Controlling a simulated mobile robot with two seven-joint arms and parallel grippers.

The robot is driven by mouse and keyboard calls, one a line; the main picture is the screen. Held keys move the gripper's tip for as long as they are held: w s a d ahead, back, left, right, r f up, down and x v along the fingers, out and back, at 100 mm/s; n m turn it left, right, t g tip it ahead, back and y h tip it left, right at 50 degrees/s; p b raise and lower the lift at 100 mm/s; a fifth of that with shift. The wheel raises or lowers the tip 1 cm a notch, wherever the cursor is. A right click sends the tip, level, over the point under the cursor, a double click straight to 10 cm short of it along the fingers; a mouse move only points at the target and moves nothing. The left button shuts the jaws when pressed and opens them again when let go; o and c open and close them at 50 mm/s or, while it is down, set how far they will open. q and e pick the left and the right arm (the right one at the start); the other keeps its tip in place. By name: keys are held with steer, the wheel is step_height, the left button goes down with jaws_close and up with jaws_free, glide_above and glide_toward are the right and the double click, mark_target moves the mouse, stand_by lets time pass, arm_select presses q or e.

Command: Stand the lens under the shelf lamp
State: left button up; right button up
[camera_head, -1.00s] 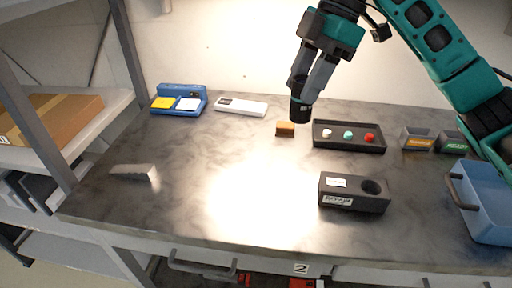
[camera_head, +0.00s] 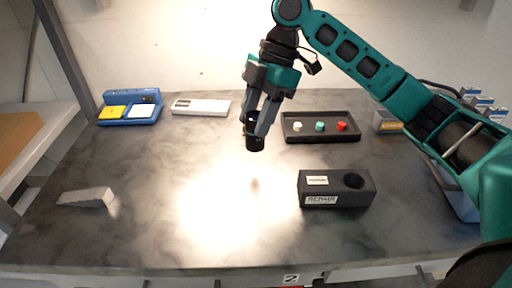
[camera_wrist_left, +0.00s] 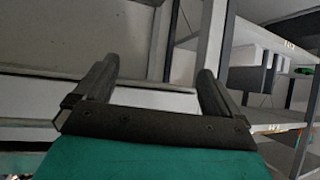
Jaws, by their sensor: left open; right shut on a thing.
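My right gripper (camera_head: 262,118) is shut on the lens, a small black cylinder (camera_head: 255,143). It holds the lens upright above the grey marbled worktop (camera_head: 150,235), near the left end of the dark tray. A bright pool of light (camera_head: 222,212) lies on the worktop in front of and left of the lens; the shelf lamp itself is not in view. My left gripper (camera_wrist_left: 152,85) shows only in the left wrist view, open and empty, facing shelving.
A dark labelled block with a round hole (camera_head: 337,190) stands right of the light. A dark tray (camera_head: 320,138) holds white, green and red pieces. A blue holder (camera_head: 130,108), a white box (camera_head: 200,107) and a grey wedge (camera_head: 87,197) stand left. The front middle is clear.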

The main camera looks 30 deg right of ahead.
mark_target(256, 144)
step_height(256, 144, down, 7)
steer(key=shift+b, duration=0.45)
steer(key=o, duration=1.2)
steer(key=shift+f, duration=0.1)
steer(key=shift+c, duration=0.2)
steer(key=p+v, duration=0.1)
steer(key=v, duration=1.1)
steer(key=shift+p, duration=0.3)
